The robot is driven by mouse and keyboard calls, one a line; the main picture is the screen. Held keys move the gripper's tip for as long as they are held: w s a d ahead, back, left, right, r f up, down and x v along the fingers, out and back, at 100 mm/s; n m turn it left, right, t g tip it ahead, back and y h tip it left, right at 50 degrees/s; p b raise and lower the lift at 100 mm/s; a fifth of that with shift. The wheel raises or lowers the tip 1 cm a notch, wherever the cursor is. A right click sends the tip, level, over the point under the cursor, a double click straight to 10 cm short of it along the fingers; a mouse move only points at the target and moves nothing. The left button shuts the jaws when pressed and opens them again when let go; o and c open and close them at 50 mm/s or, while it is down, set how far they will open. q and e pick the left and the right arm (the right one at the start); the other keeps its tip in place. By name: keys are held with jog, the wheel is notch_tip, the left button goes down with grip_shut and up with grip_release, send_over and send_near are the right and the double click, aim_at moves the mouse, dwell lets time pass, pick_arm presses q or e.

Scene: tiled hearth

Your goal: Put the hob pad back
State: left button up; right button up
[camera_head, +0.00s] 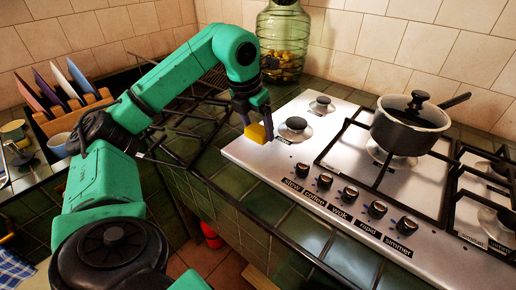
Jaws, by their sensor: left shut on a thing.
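A small yellow block-like pad (256,133) is between the fingers of my left gripper (255,122), at the left end of the steel hob (248,158). The gripper points down and is shut on the pad. The pad is just left of a bare round burner (295,130); I cannot tell whether it touches the hob surface. My right gripper is not in view.
A large green glass jar (283,45) stands behind. A black wire rack (190,125), a wooden plate rack (70,118) and a blue-white cup (60,143) are left. Green tiles edge the hob.

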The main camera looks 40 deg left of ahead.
aim_at(257, 141)
pick_arm(q)
notch_tip(257, 141, down, 5)
jog(key=shift+s+r+b, duration=0.1)
jog(key=shift+r+b, duration=0.1)
jog(key=shift+b, duration=0.15)
jog(key=shift+f, duration=0.25)
jog(key=o, duration=1.2)
jog(key=shift+c, duration=0.2)
jog(key=p+v, duration=0.2)
jog(key=v, duration=1)
jog(key=shift+r, duration=0.25)
